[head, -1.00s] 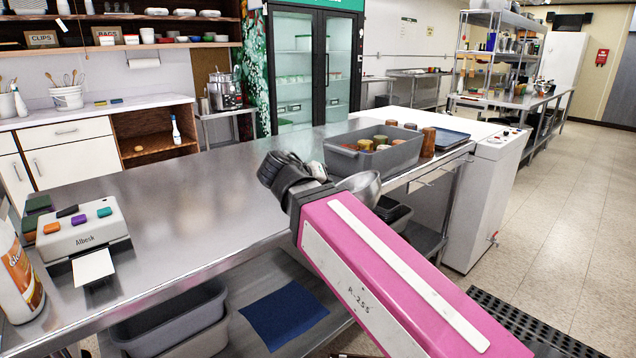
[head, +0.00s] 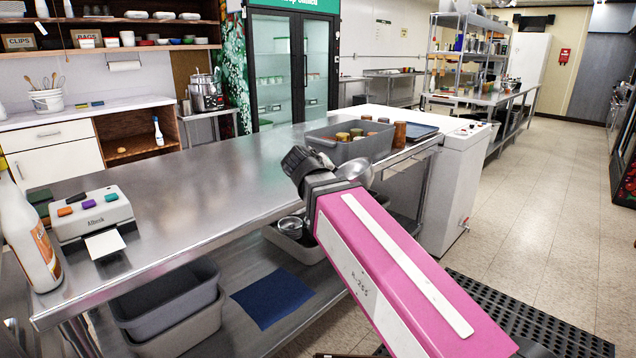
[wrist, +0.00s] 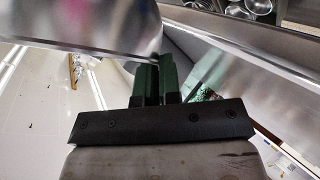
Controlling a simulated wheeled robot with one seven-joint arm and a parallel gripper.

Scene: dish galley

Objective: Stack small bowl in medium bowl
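A shiny metal bowl (head: 356,172) is at my gripper (head: 305,165), above the front edge of the steel counter. In the wrist view the bowl (wrist: 90,28) fills the upper left, and the green fingers of my gripper (wrist: 156,72) are close together at its rim. My gripper is shut on this bowl; I cannot tell its size class for sure. Another metal bowl (head: 291,226) sits in a bin on the lower shelf. Several metal bowls (wrist: 232,8) show at the top right of the wrist view. Which is the medium one is unclear.
The steel counter (head: 190,190) is largely clear. A grey tub (head: 330,151) with cups stands at its far right. A label device (head: 90,215) and a spray bottle (head: 30,240) stand at the left. Grey bins (head: 165,310) and a blue cloth (head: 272,298) are on the lower shelf.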

